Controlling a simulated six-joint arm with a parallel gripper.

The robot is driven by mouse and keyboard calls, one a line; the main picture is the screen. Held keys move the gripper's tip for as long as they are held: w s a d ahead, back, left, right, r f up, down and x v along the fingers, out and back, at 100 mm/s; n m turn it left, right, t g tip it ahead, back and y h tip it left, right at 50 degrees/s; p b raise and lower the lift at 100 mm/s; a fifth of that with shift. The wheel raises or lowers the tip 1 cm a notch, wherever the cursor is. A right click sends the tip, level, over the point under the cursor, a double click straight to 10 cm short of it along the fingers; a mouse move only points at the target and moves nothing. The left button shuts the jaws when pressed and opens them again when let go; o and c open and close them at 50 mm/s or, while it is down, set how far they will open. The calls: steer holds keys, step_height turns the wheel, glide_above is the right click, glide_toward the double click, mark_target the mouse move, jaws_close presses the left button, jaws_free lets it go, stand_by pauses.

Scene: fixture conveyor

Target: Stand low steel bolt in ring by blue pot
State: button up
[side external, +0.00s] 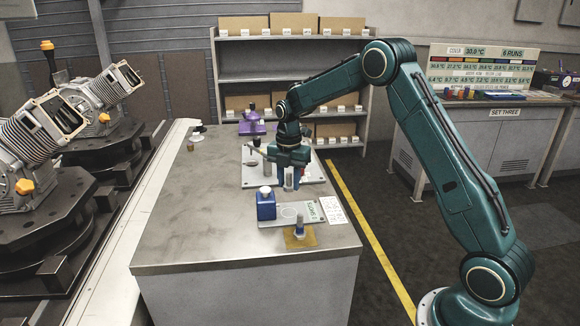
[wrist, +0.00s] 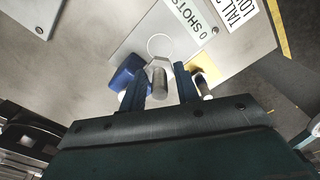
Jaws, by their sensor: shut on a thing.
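My gripper (side external: 289,183) is shut on a grey steel bolt (wrist: 158,82), holding it upright above the bench behind the small plate. The held bolt also shows between the blue fingers (side external: 288,178). The blue pot (side external: 266,207) with a white knob stands at the left end of the grey plate (side external: 270,222); it also shows in the wrist view (wrist: 122,73). A thin pale ring (wrist: 160,36) is marked on the plate beside the pot, and it appears empty. The bolt's lower end is apart from the ring.
A second bolt (side external: 299,226) stands on a yellow pad (side external: 290,243) near the bench's front. A white card (side external: 333,210) lies at the right edge. A larger pale plate (side external: 312,172) and a purple pot (side external: 252,124) are farther back.

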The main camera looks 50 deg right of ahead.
mark_target(289, 173)
steer(key=shift+f, duration=0.2)
stand_by(0.4)
steer(key=shift+f, duration=3.2)
steer(key=shift+f, duration=0.6)
steer(key=o, duration=1.1)
steer(key=shift+a, duration=0.1)
steer(key=shift+w+r, duration=0.1)
steer(key=shift+r, duration=0.05)
steer(key=shift+r, duration=0.55)
step_height(289, 173, up, 12)
steer(key=shift+r, duration=0.2)
